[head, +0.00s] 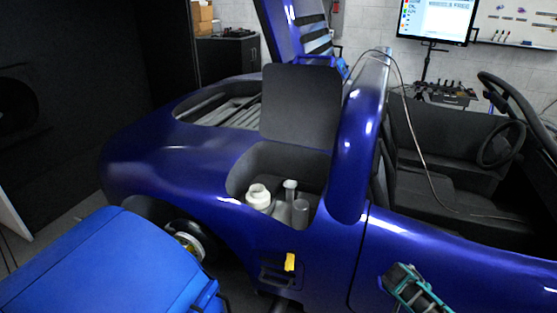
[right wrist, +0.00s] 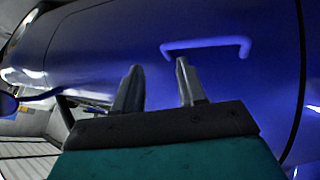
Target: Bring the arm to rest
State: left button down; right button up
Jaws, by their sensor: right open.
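My right gripper (head: 400,278) shows low at the right of centre in the head view, in front of the blue car's side (head: 335,265). In the right wrist view its two grey fingers (right wrist: 158,70) stand apart with nothing between them. A blue bar handle (right wrist: 207,46) on a blue panel lies beyond the fingertips, apart from them as far as I can see. My left gripper is not in view.
An open compartment in the car (head: 240,183) holds a white-capped container (head: 258,196). A yellow tag (head: 290,262) hangs on the car's side. A bright blue rounded object (head: 110,265) fills the lower left. A thin cable (head: 412,130) runs into the cockpit.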

jog(key=s+d+r+m+g+h, duration=0.1)
jog(key=s+d+r+h, duration=0.15)
jog(key=d, duration=0.65)
jog(key=s+d+r+h, duration=0.15)
jog(key=d+r, duration=0.25)
jog(key=d, duration=0.5)
jog(key=s+d+r+m+g+h, duration=0.1)
jog(key=s+d+r, duration=0.15)
jog(key=d, duration=0.65)
jog(key=s+a+f+n+t+y, duration=0.3)
jog(key=a+f+n+y, duration=0.15)
jog(key=a, duration=0.55)
jog(key=s+a+f+n+t+y, duration=0.35)
jog(key=a+n, duration=0.25)
jog(key=a, duration=0.4)
jog(key=s+a+r+n+t+y, duration=0.1)
jog(key=s+a+r+n+y, duration=0.3)
jog(key=a, duration=0.4)
jog(key=s+a+r+n+t+y, duration=0.1)
jog(key=s+a+r+n+y, duration=0.1)
jog(key=s+a+r, duration=0.45)
jog(key=w+a+f+m, duration=0.1)
jog(key=a+m, duration=0.1)
jog(key=a, duration=0.3)
jog(key=w+a+f+m+t, duration=0.1)
jog(key=a+f+m, duration=0.1)
jog(key=a, duration=0.4)
jog(key=shift+a+f+m, duration=0.15)
jog(key=shift+f+m, duration=0.1)
jog(key=shift+m, duration=0.6)
